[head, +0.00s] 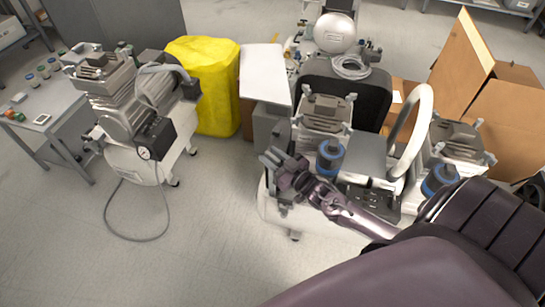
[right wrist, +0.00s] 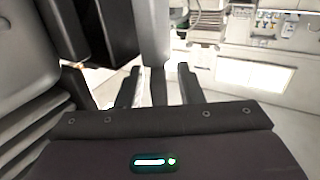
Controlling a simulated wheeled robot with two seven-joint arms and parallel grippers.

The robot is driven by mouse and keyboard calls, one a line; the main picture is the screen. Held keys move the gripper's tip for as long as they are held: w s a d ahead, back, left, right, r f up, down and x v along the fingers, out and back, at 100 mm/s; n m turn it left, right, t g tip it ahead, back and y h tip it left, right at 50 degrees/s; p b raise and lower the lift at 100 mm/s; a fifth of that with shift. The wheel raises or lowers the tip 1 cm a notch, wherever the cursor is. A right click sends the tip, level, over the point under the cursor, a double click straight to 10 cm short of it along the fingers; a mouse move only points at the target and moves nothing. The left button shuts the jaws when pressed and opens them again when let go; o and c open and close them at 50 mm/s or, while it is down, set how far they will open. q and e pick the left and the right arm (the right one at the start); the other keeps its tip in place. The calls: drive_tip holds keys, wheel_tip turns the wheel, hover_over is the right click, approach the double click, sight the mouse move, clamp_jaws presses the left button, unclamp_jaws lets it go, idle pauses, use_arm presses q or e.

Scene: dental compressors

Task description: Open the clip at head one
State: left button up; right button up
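The compressor with several heads (head: 325,165) stands right of centre in the head view. The grey ribbed head (head: 325,112) nearest its left end has small pale clips (head: 297,120) at its corners. I cannot tell which label marks head one, or how far any clip is open. My right gripper (head: 268,160) is at the left front of this head, below its top. In the right wrist view my right gripper (right wrist: 158,92) has its fingers apart, with a grey upright part (right wrist: 156,45) between them and gaps on both sides. My left gripper is not in view.
A blue-banded canister (head: 330,157) and a pale curved hose (head: 412,130) are close to my right arm. Another compressor (head: 140,125) stands left, with clear floor between. A yellow-covered object (head: 208,85) is behind, and cardboard boxes (head: 500,110) are at the right.

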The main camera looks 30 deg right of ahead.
drive_tip(key=m+h, duration=0.3)
drive_tip(key=h, duration=0.1)
drive_tip(key=shift+a+f, duration=0.1)
drive_tip(key=shift+a, duration=0.05)
drive_tip(key=m+h+b, duration=0.1)
drive_tip(key=m+h, duration=0.1)
drive_tip(key=h, duration=0.2)
drive_tip(key=m+g+h+b, duration=0.3)
drive_tip(key=h, duration=0.1)
drive_tip(key=m+g+h+b, duration=0.2)
drive_tip(key=m+h+b, duration=0.2)
drive_tip(key=h, duration=0.1)
drive_tip(key=shift+f+g, duration=0.2)
drive_tip(key=shift+g, duration=0.2)
drive_tip(key=p+v, duration=0.2)
drive_tip(key=v, duration=0.5)
drive_tip(key=s+a+f+n+y+p, duration=0.2)
drive_tip(key=f+n+y+p, duration=0.2)
drive_tip(key=f, duration=0.2)
drive_tip(key=s+a+f+n+y+p, duration=0.1)
drive_tip(key=s+f+n+y+p, duration=0.1)
drive_tip(key=f+n+y+p, duration=0.3)
drive_tip(key=s+a+f+n+g+y+p, duration=0.1)
drive_tip(key=s+f+g+p, duration=0.4)
drive_tip(key=s+f, duration=0.6)
drive_tip(key=shift+s+f+n+g+y+p, duration=0.4)
drive_tip(key=shift+s+y+p, duration=0.35)
drive_tip(key=shift+s, duration=1.6)
